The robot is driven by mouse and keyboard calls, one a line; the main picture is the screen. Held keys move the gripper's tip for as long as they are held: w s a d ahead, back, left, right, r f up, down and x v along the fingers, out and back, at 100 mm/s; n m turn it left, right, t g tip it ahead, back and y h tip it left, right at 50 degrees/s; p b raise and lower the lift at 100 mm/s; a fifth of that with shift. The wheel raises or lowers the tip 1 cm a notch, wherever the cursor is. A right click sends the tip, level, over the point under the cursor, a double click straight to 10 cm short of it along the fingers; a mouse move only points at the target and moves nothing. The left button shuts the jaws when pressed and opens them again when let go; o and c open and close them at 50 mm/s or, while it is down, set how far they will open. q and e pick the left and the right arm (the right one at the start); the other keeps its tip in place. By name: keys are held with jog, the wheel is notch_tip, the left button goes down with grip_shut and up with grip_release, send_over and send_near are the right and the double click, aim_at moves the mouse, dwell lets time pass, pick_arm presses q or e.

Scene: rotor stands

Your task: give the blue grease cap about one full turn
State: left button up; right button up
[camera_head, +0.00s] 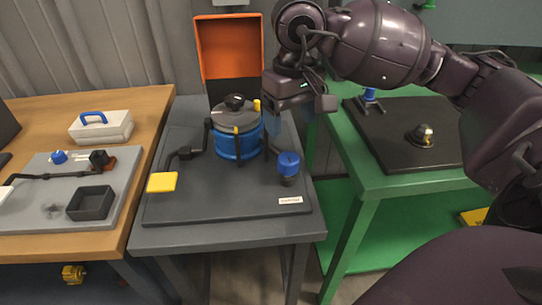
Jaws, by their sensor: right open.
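A blue grease cap (288,159) stands upright on a short dark post on the dark mat of the middle grey table, right of a blue drum-like rotor unit. My right gripper (292,127) hangs above and slightly behind the cap, pointing down. Its fingers are apart with nothing between them, and the cap is clear below them. The cap's turn angle cannot be read. My left gripper is out of view.
An orange bin (230,50) stands behind. The wooden table (150,102) is left, the green table (380,184) right. The mat's front (222,203) is clear.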

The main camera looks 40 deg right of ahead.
aim_at(290, 158)
notch_tip(290, 158, down, 10)
jog(key=shift+s+r+b, duration=0.1)
jog(key=shift+r+b, duration=0.15)
jog(key=shift+b, duration=0.5)
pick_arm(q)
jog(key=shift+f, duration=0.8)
pick_arm(e)
jog(key=shift+f, duration=0.6)
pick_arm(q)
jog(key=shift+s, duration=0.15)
pick_arm(e)
jog(key=c, duration=0.9)
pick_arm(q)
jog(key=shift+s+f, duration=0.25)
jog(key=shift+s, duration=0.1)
